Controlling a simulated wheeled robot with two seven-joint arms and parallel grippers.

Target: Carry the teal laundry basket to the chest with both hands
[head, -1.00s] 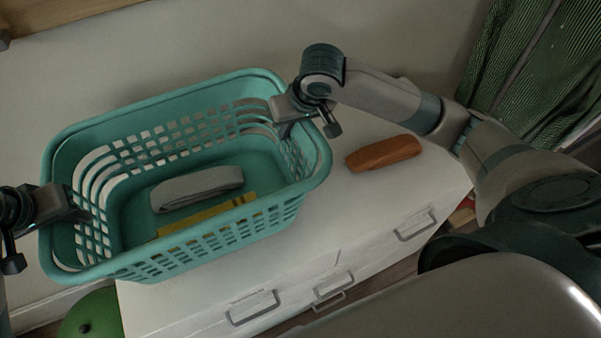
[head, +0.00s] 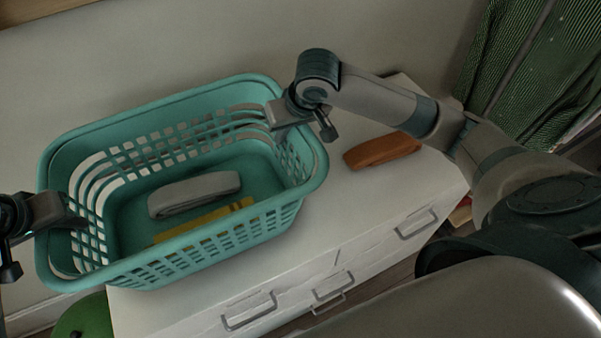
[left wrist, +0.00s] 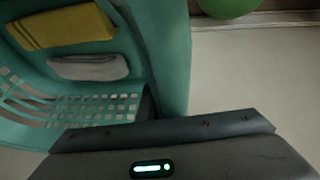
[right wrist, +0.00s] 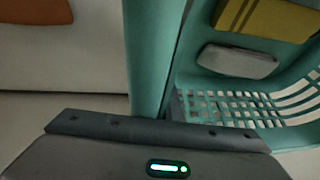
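The teal laundry basket (head: 215,237) is over the white chest (head: 385,210), its left end overhanging the chest's left edge. I cannot tell whether its base touches the top. A folded grey cloth (head: 193,194) and a yellow item (head: 204,222) lie inside. My left gripper (head: 72,217) is at the rim of the basket's left end and appears closed on it. My right gripper (head: 283,130) is at the right-end rim and also appears closed on it. The basket also shows in the left wrist view (left wrist: 168,50) and the right wrist view (right wrist: 152,50). The fingertips are mostly hidden.
An orange-brown object (head: 382,150) lies on the chest top right of the basket. A green round object (head: 82,318) is low at the left, beside the chest. A wall rises behind, and a green striped curtain (head: 510,60) hangs at the right.

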